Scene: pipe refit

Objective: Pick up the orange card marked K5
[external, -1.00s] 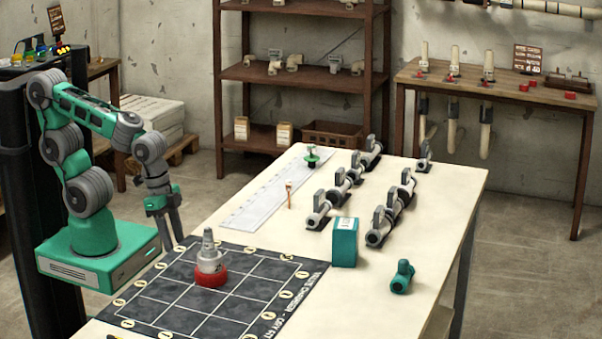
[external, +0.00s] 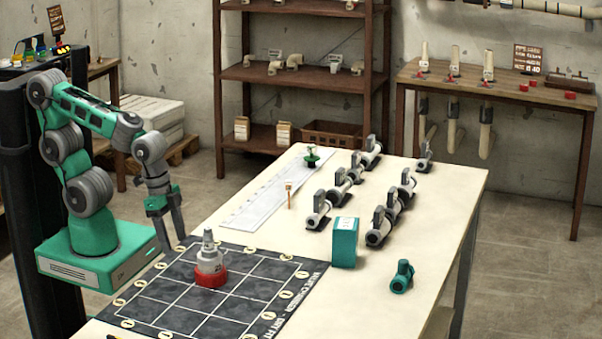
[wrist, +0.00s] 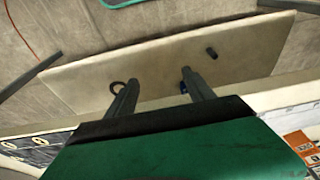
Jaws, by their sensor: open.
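Orange card-like patches (wrist: 298,141) show at the lower right edge of the wrist view, on a pale upright or flat surface. Their marks are too small to read, so I cannot tell whether one is K5. In the external view no orange card stands out clearly. My gripper (external: 171,240) is open and empty, pointing down beside the left edge of the white table (external: 440,210). In the wrist view its two fingers (wrist: 157,82) stand apart with nothing between them, and the orange patches lie off to their right.
A teal box (external: 344,243), a teal fitting (external: 402,277) and several grey valves (external: 378,228) stand farther right. A small post (external: 289,197) stands near a white strip (external: 255,200).

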